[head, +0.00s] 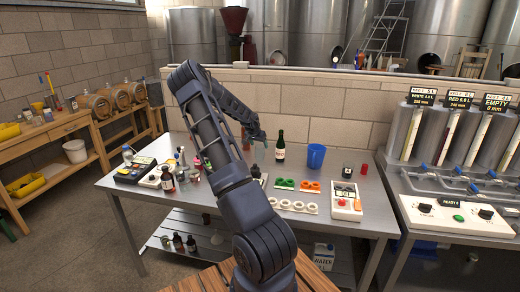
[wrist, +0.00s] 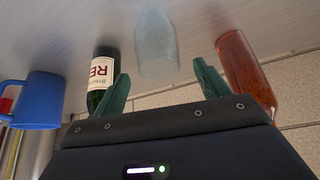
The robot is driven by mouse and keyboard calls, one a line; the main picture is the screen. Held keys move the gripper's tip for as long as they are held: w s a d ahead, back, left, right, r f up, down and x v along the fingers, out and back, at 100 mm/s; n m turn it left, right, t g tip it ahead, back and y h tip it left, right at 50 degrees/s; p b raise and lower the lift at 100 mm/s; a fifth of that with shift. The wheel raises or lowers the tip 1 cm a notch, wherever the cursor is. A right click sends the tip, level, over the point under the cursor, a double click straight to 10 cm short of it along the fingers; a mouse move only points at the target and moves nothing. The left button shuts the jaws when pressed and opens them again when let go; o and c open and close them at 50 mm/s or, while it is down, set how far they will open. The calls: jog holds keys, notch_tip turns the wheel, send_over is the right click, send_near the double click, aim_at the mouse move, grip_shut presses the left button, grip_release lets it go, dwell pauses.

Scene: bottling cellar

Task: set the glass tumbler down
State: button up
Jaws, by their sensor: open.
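The glass tumbler (wrist: 156,45) is pale and see-through in the wrist view, which shows the scene upside down. It appears to stand on the steel table (wrist: 205,25), just beyond and between my fingertips. My gripper (wrist: 161,72) is open, with its two green fingers spread apart and a visible gap to the tumbler. In the head view my gripper (head: 257,136) is over the back of the table, left of the green bottle. There the tumbler is too faint and small to make out clearly.
A green bottle with a red-lettered label (wrist: 103,75) and a blue cup (wrist: 38,100) stand left of the tumbler in the wrist view. An amber bottle (wrist: 243,72) is close by my right-hand finger. A block wall (head: 345,138) stands behind the table.

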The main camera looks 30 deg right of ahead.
jog(key=s+a+r+n+y, duration=0.2)
jog(key=s+a+r, duration=0.6)
jog(key=a, duration=0.2)
jog(key=s+a+r+n+t+y, duration=0.1)
jog(key=s+a+r+n+y, duration=0.15)
jog(key=s+a+r, duration=0.6)
jog(key=s+a+r+n+y, duration=0.2)
jog(key=s+a+r, duration=0.55)
jog(key=a, duration=0.55)
jog(key=s+a+r+n, duration=0.1)
jog(key=s+a, duration=0.2)
jog(key=s, duration=0.4)
jog(key=s+a+r+n+h, duration=0.1)
jog(key=s+a, duration=0.3)
jog(key=s, duration=0.4)
jog(key=s+a+r+n, duration=0.2)
jog(key=s+a+n, duration=0.1)
jog(key=s, duration=0.5)
jog(key=shift+a+r+t, duration=0.2)
jog(key=shift+a+t, duration=0.1)
jog(key=shift+a, duration=0.1)
jog(key=shift+o, duration=0.3)
